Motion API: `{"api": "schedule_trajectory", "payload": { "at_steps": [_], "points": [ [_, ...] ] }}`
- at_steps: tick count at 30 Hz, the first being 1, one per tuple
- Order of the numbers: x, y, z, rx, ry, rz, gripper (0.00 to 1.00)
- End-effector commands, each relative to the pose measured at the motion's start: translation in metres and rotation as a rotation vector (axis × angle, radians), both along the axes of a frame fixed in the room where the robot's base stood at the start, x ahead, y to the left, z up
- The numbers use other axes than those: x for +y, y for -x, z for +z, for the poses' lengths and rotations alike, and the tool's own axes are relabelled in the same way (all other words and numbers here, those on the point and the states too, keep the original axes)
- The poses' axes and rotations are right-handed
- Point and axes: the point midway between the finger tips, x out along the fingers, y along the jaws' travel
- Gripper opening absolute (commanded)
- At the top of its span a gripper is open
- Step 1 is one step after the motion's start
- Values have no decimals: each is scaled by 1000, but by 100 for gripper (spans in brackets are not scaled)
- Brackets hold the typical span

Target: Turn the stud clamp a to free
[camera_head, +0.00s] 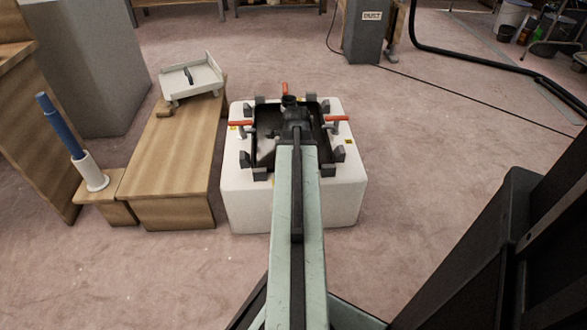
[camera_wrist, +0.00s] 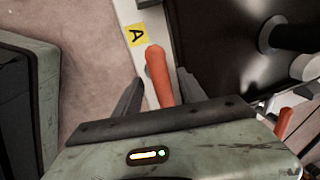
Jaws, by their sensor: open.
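Stud clamp a shows in the wrist view as an orange handle (camera_wrist: 160,75) beside a yellow label marked A (camera_wrist: 136,34). My gripper (camera_wrist: 160,82) is open, with one dark finger on each side of the handle and a visible gap to each. The handle's lower end is hidden behind the gripper body. In the head view, the far orange handle (camera_head: 284,88) stands just beyond my gripper (camera_head: 291,103), at the far edge of the dark tray (camera_head: 324,136). My arm covers the tray's middle.
The tray sits on a white block (camera_head: 245,205). Two more orange handles stand at its left (camera_head: 240,123) and right (camera_head: 336,118), with dark brackets around the rim. A wooden bench (camera_head: 170,165) with a white tray-like fixture (camera_head: 192,78) is at left, beside a blue rod (camera_head: 60,125) in a white holder.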

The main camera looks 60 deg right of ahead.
Motion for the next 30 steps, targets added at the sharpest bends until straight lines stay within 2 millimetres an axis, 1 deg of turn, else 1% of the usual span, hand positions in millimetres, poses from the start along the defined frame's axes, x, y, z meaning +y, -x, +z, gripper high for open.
{"api": "schedule_trajectory", "payload": {
  "at_steps": [5, 12, 15, 18, 30],
  "points": [
    [2, 1, 16, -1, -1, 0, 48],
    [9, 7, 60, 0, 0, 0, 48],
    [11, 9, 74, 1, 0, -1, 48],
    [12, 10, 79, 1, 0, -1, 48],
    [13, 10, 76, 0, 0, 1, 48]
  ]
}}
